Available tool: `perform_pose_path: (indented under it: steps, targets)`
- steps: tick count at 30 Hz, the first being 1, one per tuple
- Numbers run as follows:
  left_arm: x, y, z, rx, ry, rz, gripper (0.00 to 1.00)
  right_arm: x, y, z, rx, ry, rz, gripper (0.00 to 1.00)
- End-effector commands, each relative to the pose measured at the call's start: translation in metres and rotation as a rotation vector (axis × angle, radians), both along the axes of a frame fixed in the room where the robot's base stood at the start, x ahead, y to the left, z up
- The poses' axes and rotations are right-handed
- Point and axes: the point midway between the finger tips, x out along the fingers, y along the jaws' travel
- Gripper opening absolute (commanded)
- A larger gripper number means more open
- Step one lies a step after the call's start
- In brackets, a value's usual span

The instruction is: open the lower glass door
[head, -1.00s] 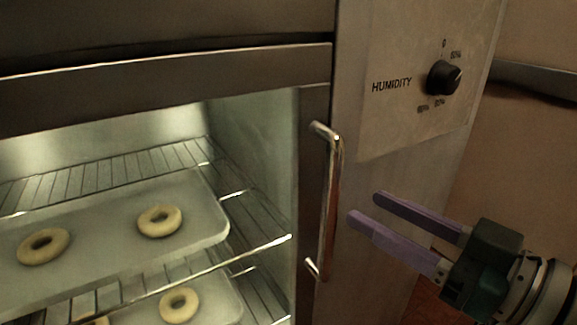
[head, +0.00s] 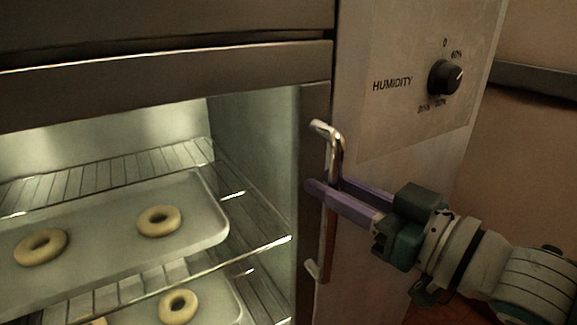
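The lower glass door has a dark metal frame (head: 314,115) and looks shut, with the lit interior showing through it. Its upright metal bar handle (head: 334,155) stands on the right side of the frame. My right gripper (head: 325,184) reaches in from the right with its two purple fingers around the middle of the handle. One finger passes in front of the bar and its tip reaches past it to the left. The other finger is partly hidden behind the bar. The fingers look spread, with a gap between them. My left gripper is not in view.
A humidity knob (head: 444,77) sits on the metal panel right of the door. Behind the glass, ring-shaped dough pieces (head: 159,221) lie on trays (head: 95,225) over wire racks. An upper door (head: 170,20) is above.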

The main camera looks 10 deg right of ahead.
Motion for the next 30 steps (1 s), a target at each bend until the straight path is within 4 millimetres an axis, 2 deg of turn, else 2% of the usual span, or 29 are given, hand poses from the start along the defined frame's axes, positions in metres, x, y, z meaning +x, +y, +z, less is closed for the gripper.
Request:
perform_pose_path:
  steps: [1,7,30]
  targets:
    - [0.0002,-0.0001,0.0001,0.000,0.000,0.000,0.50,0.0000,-0.0001,0.0000,0.000,0.000,0.000,0.22]
    - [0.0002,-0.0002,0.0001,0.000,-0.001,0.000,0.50,-0.0001,-0.0002,0.0000,0.000,0.000,0.000,0.00]
    - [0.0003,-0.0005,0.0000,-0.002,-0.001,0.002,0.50,-0.0002,-0.0003,-0.0001,0.000,0.000,0.000,0.00]
